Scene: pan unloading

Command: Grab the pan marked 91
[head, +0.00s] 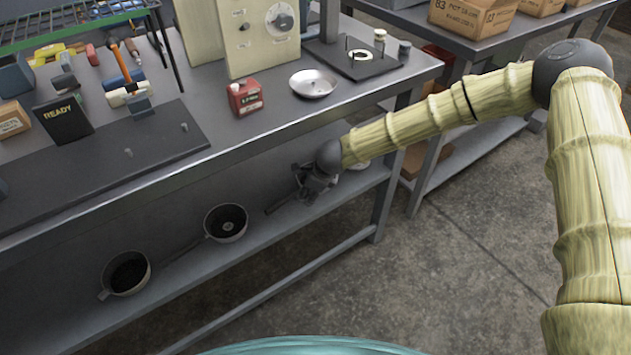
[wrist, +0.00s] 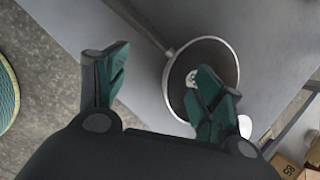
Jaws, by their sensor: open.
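A round pan with a light rim and dark inside (wrist: 208,52) lies on the lower shelf in the wrist view. A pale round label with dark marks is at its middle, partly behind a finger; I cannot read its number. Its handle (wrist: 152,36) runs to the upper left. In the head view my arm hides most of this area. Two other pans, a middle one (head: 226,223) and a left one (head: 126,273), sit farther left on the shelf.
The bench top (head: 300,118) overhangs the shelf (head: 75,322). A leg (head: 383,205) stands at the shelf's right end. A red can (head: 246,97) and a metal dish (head: 313,84) are on top. Open floor (head: 440,270) lies in front.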

